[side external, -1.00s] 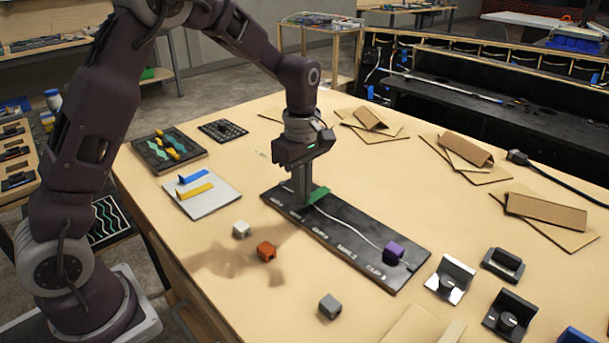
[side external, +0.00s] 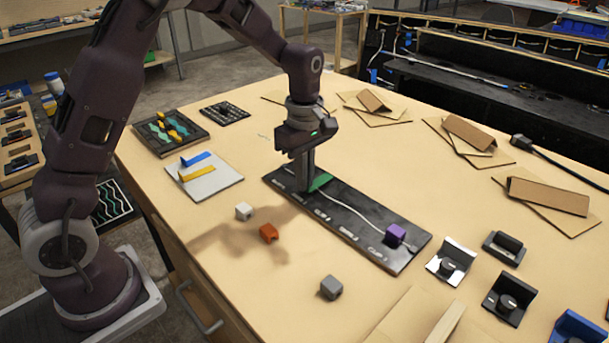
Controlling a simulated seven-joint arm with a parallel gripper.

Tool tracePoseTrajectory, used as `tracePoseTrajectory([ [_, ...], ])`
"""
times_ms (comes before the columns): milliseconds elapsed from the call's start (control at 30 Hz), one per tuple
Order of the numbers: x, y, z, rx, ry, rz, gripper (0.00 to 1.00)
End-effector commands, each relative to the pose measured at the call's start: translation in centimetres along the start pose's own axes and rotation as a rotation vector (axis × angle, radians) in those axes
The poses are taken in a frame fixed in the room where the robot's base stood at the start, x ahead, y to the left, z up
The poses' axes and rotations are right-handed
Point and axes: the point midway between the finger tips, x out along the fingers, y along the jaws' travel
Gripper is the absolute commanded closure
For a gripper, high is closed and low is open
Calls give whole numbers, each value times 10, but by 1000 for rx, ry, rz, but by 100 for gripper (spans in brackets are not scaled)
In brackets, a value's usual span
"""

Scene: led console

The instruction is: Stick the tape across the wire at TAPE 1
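A long black board (side external: 352,231) lies on the table, with white labels along its near edge. The label lettering is too small to read surely. A white wire (side external: 350,212) runs along the board to a purple clip (side external: 395,235) near its right end. A green tape strip (side external: 320,182) is at the board's far left part, at the wire's left end. My gripper (side external: 305,185) points straight down there, its fingers close together and apparently shut on the green tape's end. The fingers hide that end, and I cannot tell whether the tape is fully flat on the board.
A white pad (side external: 217,187) with blue and yellow tape strips lies left of the board. White (side external: 244,211), orange (side external: 269,233) and grey (side external: 331,287) clips stand loose in front. Cardboard pieces lie behind, and knob units (side external: 451,261) stand at the right.

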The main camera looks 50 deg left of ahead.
Motion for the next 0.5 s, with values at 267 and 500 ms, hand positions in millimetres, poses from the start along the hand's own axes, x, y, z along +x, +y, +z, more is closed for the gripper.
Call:
tracePoseTrajectory([
  [267,4,0,0,0,0,-1,100],
  [500,6,0,0,0,0,-1,100],
])
